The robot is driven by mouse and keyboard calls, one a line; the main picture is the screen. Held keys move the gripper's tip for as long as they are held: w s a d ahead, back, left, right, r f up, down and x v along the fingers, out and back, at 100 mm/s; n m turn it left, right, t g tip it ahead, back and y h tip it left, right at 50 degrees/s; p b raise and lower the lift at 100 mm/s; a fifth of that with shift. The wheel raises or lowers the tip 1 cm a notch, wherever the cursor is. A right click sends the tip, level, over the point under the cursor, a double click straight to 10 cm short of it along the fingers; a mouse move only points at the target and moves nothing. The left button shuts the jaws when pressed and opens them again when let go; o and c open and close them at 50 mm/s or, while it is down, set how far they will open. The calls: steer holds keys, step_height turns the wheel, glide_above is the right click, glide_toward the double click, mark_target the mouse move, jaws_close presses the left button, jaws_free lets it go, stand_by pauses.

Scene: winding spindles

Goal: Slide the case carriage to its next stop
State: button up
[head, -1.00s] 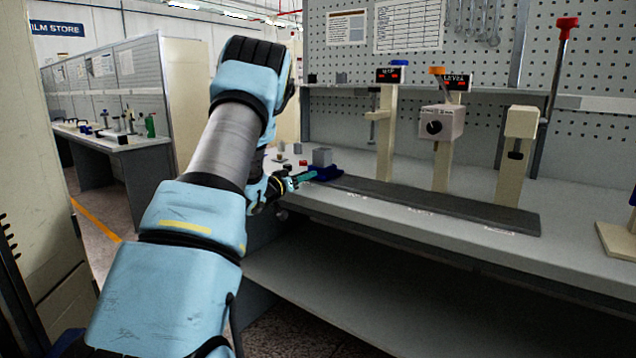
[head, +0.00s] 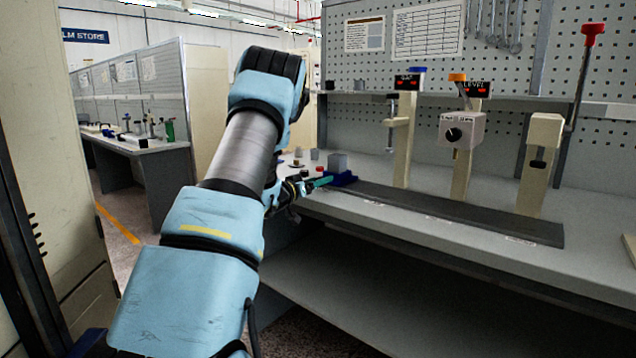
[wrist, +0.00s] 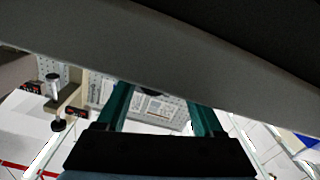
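Three cream posts stand behind the track: one with a clamp (head: 391,123), one with a dial box (head: 461,131), one plain-topped (head: 540,160). A red-topped rod (head: 577,90) leans at the right. Small pieces (head: 299,163) lie left of the carriage. The track's surface is clear right of it.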

steer(key=b+v, duration=0.1)
steer(key=v, duration=1)
steer(key=shift+w+r, duration=0.1)
steer(key=s+a+r+n+g+y+p, duration=0.2)
steer(key=s+a+g+y+p, duration=0.15)
steer(key=s+y, duration=0.35)
steer(key=s+a+r+n+g+y+p, duration=0.1)
steer(key=s+a+n+g+y+p, duration=0.15)
steer(key=s+a+y+p, duration=0.4)
steer(key=s+d+g, duration=0.2)
steer(key=s, duration=0.7)
steer(key=s+d+r+g+h+p, duration=0.1)
steer(key=s+d+g, duration=0.1)
steer(key=s, duration=0.8)
steer(key=shift+s+d+g, duration=0.25)
steer(key=shift+d+g, duration=0.05)
steer(key=shift+g, duration=0.5)
steer(key=shift+r+h, duration=0.15)
steer(key=shift+h, duration=0.1)
